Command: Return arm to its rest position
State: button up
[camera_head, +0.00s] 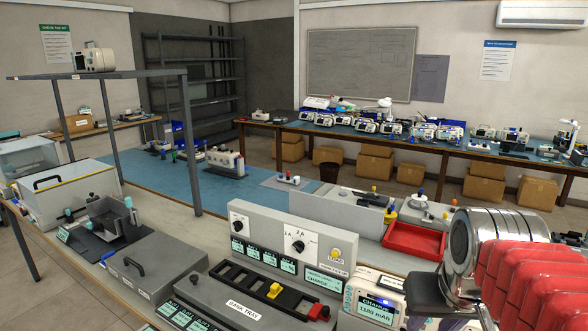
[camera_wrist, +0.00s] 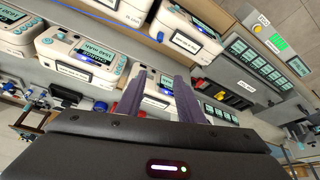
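My gripper (camera_wrist: 160,82) shows in the wrist view with its two dark fingers apart. I see no object held between them; white monitors show beyond the gap. In the head view, my arm (camera_head: 470,250) fills the right edge, with a silver cylinder and a red ribbed cover. It hangs over the right part of the near bench, close to a white monitor with a lit screen (camera_head: 376,309). My fingertips cannot be made out clearly in the head view.
The near bench carries a grey test panel (camera_head: 290,240), a battery tray (camera_head: 262,290) and an empty red tray (camera_head: 414,240). A metal frame (camera_head: 190,145) stands at left. A far bench (camera_head: 400,145) holds several monitors, with cardboard boxes below. Floor shows between the benches.

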jog(key=s+a+f+n+t+y, duration=0.1)
jog(key=s+a+f, duration=0.5)
jog(key=a, duration=0.1)
jog(key=shift+s+n, duration=0.3)
jog(key=shift+n, duration=0.1)
jog(key=shift+a, duration=0.1)
